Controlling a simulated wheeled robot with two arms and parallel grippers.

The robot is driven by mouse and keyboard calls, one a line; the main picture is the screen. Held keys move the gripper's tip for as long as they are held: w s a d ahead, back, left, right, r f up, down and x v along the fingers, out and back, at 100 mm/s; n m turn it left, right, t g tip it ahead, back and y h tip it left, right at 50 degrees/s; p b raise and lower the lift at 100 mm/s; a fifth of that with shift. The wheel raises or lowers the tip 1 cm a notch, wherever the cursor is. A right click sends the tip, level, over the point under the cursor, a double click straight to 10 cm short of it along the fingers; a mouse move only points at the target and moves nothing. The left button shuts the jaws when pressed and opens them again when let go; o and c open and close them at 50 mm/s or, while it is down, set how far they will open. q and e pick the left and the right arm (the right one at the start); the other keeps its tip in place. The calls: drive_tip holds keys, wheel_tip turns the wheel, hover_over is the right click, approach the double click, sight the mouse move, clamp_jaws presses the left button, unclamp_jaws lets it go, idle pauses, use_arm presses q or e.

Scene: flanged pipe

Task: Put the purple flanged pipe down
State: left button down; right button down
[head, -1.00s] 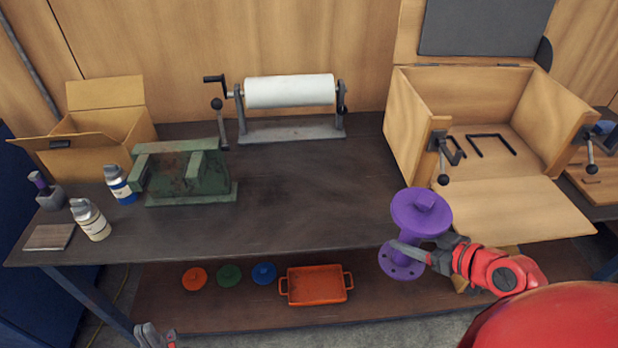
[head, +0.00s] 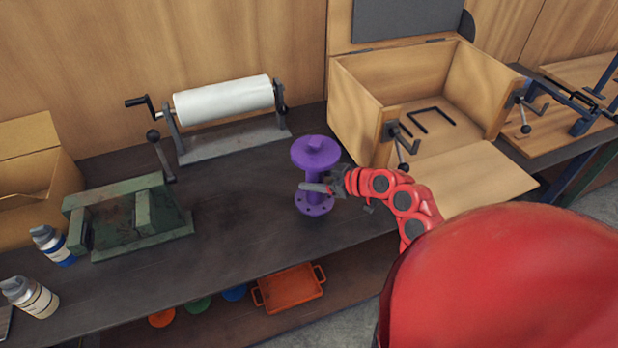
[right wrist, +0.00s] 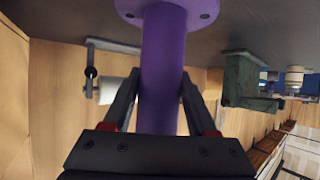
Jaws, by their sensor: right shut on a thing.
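The purple flanged pipe (head: 315,175) stands upright over the dark workbench top (head: 245,225), between the green vise and the open wooden box. My right gripper (head: 326,188) is shut around the pipe's middle, between its two flanges. In the right wrist view the purple pipe (right wrist: 163,75) runs between the two fingers (right wrist: 160,100), with the drilled bottom flange at the top of the picture close to the bench surface. I cannot tell whether the flange touches the bench. My left gripper is not in view.
A green vise (head: 130,220) and a paper roll on a stand (head: 225,101) are to the left. An open wooden box (head: 365,95) with its flap down is to the right. An orange tray (head: 290,290) sits on the lower shelf. The bench before the roll is clear.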

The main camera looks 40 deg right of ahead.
sight(309, 181)
drive_tip(key=shift+w+d, duration=0.15)
drive_tip(key=shift+w, duration=1.1)
drive_tip(key=shift+w+f, duration=0.1)
drive_tip(key=shift+w, duration=0.1)
wheel_tip(309, 181, down, 3)
drive_tip(key=shift+f+p, duration=0.1)
drive_tip(key=shift+p, duration=0.9)
drive_tip(key=shift+f, duration=0.15)
drive_tip(key=shift+f, duration=0.2)
drive_tip(key=shift+c, duration=1)
unclamp_jaws()
drive_tip(key=shift+s+r, duration=0.1)
